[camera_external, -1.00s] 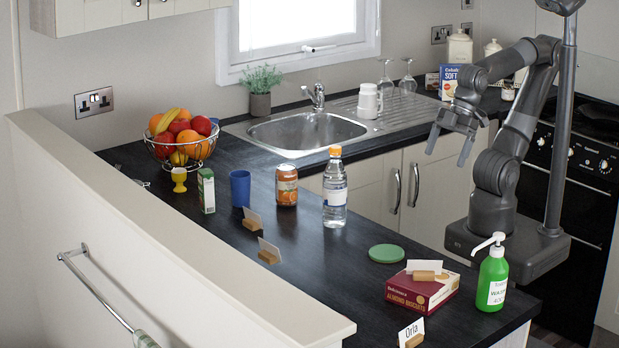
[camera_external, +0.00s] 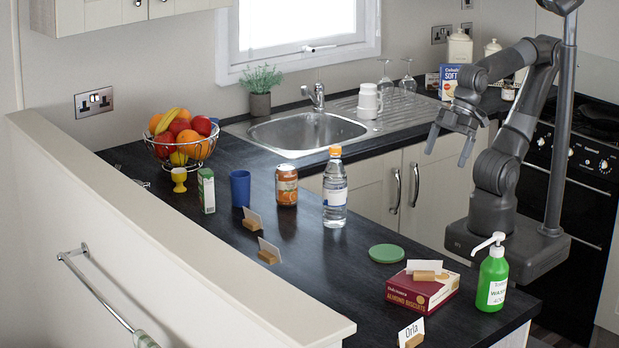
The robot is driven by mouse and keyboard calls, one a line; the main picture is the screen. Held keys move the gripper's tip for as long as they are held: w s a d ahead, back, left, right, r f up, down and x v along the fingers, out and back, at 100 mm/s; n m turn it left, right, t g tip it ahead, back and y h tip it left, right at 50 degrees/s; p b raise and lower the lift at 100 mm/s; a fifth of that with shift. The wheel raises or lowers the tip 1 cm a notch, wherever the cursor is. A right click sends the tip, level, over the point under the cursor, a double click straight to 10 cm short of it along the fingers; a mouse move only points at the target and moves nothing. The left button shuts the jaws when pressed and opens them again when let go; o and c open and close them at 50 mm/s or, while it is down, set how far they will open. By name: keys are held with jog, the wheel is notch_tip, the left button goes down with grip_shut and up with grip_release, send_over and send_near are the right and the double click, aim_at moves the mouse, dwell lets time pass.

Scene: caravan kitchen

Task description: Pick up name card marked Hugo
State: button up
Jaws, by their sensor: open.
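Several name cards stand in small wooden holders on the dark worktop. The front card (camera_external: 411,329) reads "Orla". Another card (camera_external: 424,267) stands on top of the red almond biscuits box (camera_external: 422,291), with no writing that I can read. Two more cards, a nearer one (camera_external: 269,249) and a farther one (camera_external: 253,219), stand near the left ledge; their faces show no readable name from here. I cannot tell which card is marked Hugo. My gripper (camera_external: 448,151) is open and empty, raised in the air in front of the cupboard doors, well apart from all the cards.
A green pump bottle (camera_external: 492,274) stands right of the biscuits box. A green round lid (camera_external: 386,253), a water bottle (camera_external: 335,188), a can (camera_external: 286,185), a blue cup (camera_external: 240,188) and a fruit basket (camera_external: 182,140) are on the worktop. The middle of the worktop is fairly clear.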

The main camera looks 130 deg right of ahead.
notch_tip(320, 180, up, 6)
jog(key=w, duration=0.1)
jog(key=w+d+r, duration=0.2)
jog(key=w+d, duration=0.1)
jog(key=w, duration=0.4)
jog(key=w+d+r, duration=0.3)
jog(key=w+d, duration=0.1)
jog(key=w, duration=0.4)
jog(key=g, duration=0.1)
send_over(253, 216)
jog(key=s, duration=0.4)
jog(key=f, duration=2.2)
jog(key=shift+w+f, duration=0.2)
jog(key=shift+f, duration=0.2)
jog(key=shift+w+d+x, duration=0.1)
jog(key=shift+d+x, duration=0.05)
jog(key=shift+x, duration=1.25)
jog(key=shift+w+d+x, duration=0.1)
jog(key=shift+d+x, duration=0.05)
jog(key=shift+x, duration=1.2)
jog(key=shift+r, duration=0.1)
jog(key=c, duration=1.1)
